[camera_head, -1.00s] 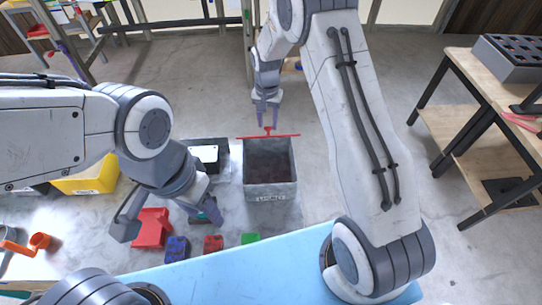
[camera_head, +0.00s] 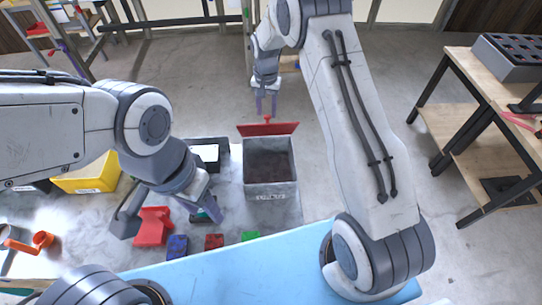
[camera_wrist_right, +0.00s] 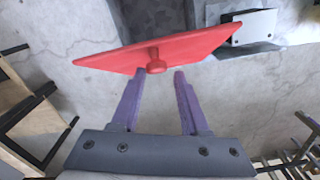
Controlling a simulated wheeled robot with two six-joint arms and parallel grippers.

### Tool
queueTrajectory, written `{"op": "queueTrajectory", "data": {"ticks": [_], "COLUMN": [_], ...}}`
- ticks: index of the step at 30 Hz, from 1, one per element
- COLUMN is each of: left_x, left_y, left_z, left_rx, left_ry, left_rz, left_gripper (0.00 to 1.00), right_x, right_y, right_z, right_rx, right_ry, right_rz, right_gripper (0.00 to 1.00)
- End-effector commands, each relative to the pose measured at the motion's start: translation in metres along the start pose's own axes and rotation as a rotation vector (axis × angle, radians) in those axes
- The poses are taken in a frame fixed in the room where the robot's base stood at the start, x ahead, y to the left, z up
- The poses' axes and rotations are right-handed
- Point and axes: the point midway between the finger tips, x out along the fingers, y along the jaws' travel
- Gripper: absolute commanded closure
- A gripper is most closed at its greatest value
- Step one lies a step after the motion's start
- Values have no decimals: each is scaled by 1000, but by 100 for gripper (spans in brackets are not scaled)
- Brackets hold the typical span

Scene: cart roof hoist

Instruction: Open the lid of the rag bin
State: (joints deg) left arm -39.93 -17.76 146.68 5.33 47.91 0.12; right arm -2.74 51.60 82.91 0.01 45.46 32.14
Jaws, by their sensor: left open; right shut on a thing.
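The rag bin (camera_head: 270,190) is a grey open-topped box on the floor in the middle of the head view, with lettering on its front wall. Its red lid (camera_head: 268,129) stands raised at the far rim, so the dark inside shows. A red knob (camera_head: 267,119) sits at the lid's far side; the right wrist view shows the lid (camera_wrist_right: 190,47) tilted, with the knob (camera_wrist_right: 156,66) at my fingertips. My right gripper (camera_head: 266,112) is shut on this knob, though the fingers' contact is hard to see. My left gripper (camera_head: 205,208) is open and empty, left of the bin.
A blue surface (camera_head: 230,272) lies in front. Red (camera_head: 153,226), blue (camera_head: 177,246) and green (camera_head: 250,237) pieces lie left of and before the bin. A yellow box (camera_head: 88,178) is at left, a wooden table (camera_head: 480,80) at right. Floor behind the bin is clear.

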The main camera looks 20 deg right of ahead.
Motion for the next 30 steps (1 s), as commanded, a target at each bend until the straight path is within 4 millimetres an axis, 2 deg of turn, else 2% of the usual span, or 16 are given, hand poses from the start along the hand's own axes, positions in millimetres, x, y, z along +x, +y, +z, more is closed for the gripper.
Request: {"op": "queueTrajectory", "data": {"ticks": [12,26,30], "left_x": [-7,-7,-8], "left_y": [0,0,1], "left_z": [0,0,0], "left_rx": [0,0,0], "left_ry": [0,0,0], "left_rz": [0,0,0], "left_gripper": [50,50,50], "right_x": [-9,-11,-10], "right_y": [-12,-14,-16], "right_z": [-26,-31,-38], "right_rx": [1,0,1], "right_ry": [4,3,3], "right_rz": [-7,-7,-7], "right_gripper": [74,76,74]}}
